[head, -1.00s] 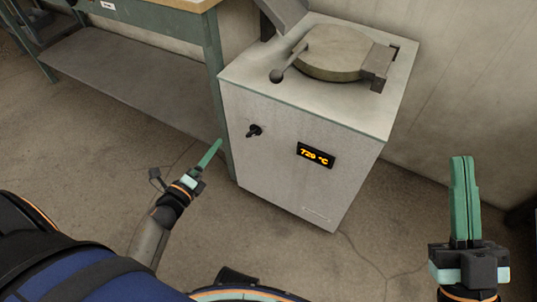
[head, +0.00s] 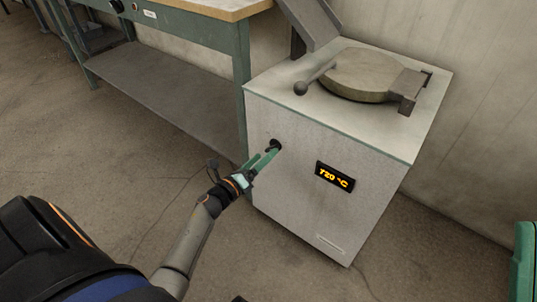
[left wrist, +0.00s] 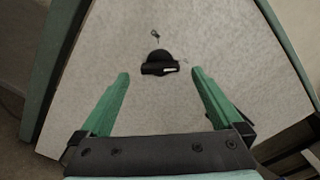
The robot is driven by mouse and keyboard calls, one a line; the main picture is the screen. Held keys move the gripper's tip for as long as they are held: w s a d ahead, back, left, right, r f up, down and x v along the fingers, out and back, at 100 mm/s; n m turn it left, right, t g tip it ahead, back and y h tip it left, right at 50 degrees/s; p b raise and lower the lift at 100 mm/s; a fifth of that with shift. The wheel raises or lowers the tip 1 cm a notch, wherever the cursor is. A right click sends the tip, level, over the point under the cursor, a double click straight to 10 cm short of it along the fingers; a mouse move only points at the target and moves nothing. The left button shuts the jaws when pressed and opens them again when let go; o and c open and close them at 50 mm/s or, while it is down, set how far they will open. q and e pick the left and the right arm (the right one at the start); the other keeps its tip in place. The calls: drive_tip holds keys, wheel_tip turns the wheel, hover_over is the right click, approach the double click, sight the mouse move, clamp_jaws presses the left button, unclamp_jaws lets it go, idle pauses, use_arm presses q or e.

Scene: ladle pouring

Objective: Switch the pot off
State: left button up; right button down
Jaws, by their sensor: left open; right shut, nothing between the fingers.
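The pot is a white box-shaped furnace (head: 290,185) with a round lid (head: 362,73) on top. Its front has a lit display (head: 335,177) reading about 720 °C. A black rotary knob (left wrist: 159,64) is on the front panel; in the head view the knob (head: 275,144) is partly covered by my left gripper. My left gripper (head: 268,157) is at the knob. In the left wrist view my left gripper (left wrist: 160,80) is open, its green fingers either side of the knob, with gaps on both sides. My right gripper (head: 524,262) shows only in part at the right edge, shut and empty.
A workbench (head: 180,80) with a wooden top and a lower shelf stands left of the furnace. A grey chute-like piece (head: 310,22) rises behind the lid. The floor before the furnace is clear.

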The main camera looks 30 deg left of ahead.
sight(268, 152)
use_arm(q)
drive_tip(key=shift+w+d, duration=0.15)
drive_tip(key=shift+w, duration=1.5)
drive_tip(key=c, duration=1.4)
